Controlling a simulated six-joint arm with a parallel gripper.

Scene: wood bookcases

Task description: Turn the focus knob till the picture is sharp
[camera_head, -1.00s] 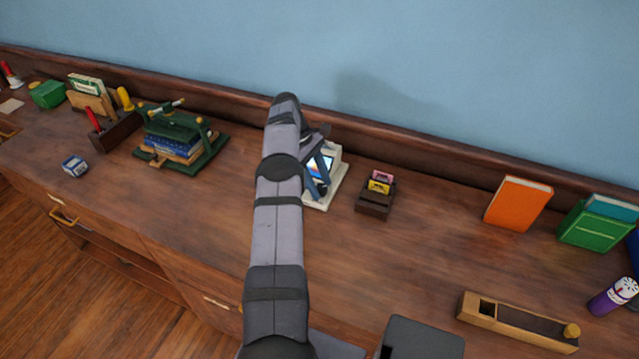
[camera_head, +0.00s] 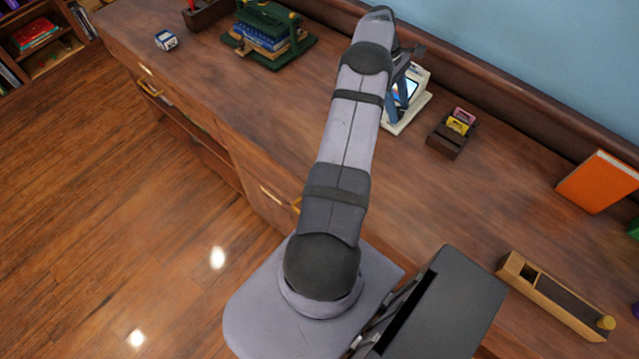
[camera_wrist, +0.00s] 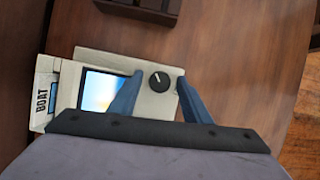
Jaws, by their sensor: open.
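The cream-white viewer (camera_wrist: 92,56) has a small lit screen (camera_wrist: 103,92) and a round black focus knob (camera_wrist: 159,81) with a white mark. The picture on the screen looks like a soft blue and pale blur. A card reading "BOAT" (camera_wrist: 42,100) is at the viewer's left end in the wrist view. My gripper (camera_wrist: 160,76) is open, its two blue fingers on either side of the knob; I cannot tell whether they touch it. In the head view the viewer (camera_head: 417,84) stands on the wooden top, partly hidden by my arm and gripper.
A dark holder (camera_head: 444,138) with pink and yellow pieces stands right of the viewer. A green press with blue books (camera_head: 265,38) is to the left.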

